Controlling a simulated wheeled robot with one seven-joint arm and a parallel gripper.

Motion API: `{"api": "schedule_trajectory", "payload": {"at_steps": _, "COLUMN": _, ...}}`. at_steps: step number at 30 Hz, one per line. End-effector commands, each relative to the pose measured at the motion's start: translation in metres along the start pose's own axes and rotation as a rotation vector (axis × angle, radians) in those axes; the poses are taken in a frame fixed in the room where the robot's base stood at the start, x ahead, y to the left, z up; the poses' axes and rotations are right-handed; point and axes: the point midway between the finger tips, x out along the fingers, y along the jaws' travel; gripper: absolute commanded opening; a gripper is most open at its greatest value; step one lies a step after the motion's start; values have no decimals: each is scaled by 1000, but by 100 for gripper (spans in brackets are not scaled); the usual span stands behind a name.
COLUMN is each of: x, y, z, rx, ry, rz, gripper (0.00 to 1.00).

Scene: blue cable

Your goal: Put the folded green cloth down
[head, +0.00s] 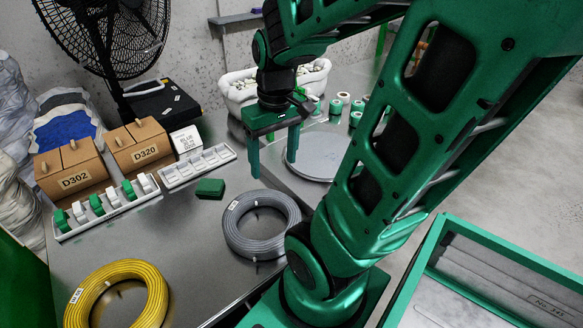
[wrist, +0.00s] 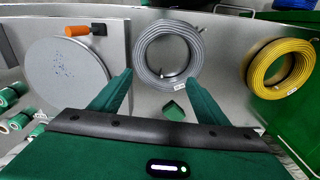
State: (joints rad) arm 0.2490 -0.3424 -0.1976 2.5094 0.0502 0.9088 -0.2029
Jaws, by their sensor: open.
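The folded green cloth (head: 210,188) lies on the grey metal table, left of the grey cable coil and in front of the white trays. It looks like a small dark green block; it also shows in the wrist view (wrist: 173,110), between my fingers, partly covered at its lower edge. My gripper (head: 274,166) is open and empty, pointing down above the table, to the right of the cloth and apart from it. Its two green fingers also show in the wrist view (wrist: 159,79), spread wide.
A grey cable coil (head: 232,236) and a yellow coil (head: 98,283) lie on the table. Boxes D302 (head: 62,182) and D320 (head: 125,153), white trays (head: 197,170) and a fan (head: 105,40) stand at left and back. A round grey plate (head: 318,170) lies right of my gripper.

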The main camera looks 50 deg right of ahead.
Motion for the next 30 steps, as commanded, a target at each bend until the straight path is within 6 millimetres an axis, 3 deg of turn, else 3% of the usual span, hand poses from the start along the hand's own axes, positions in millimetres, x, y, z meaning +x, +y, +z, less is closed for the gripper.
{"api": "schedule_trajectory", "payload": {"at_steps": 3, "x": -11, "y": 5, "z": 37, "rx": 141, "ry": -24, "rz": 12, "gripper": 69}}
{"api": "schedule_trajectory", "payload": {"at_steps": 9, "x": -16, "y": 12, "z": 67, "rx": 270, "ry": -54, "rz": 20, "gripper": 69}}
{"api": "schedule_trajectory", "payload": {"at_steps": 25, "x": -17, "y": 12, "z": 70, "rx": 282, "ry": -57, "rz": 21, "gripper": 69}}
{"api": "schedule_trajectory", "payload": {"at_steps": 30, "x": -10, "y": 9, "z": 57, "rx": 282, "ry": -71, "rz": 28, "gripper": 69}}
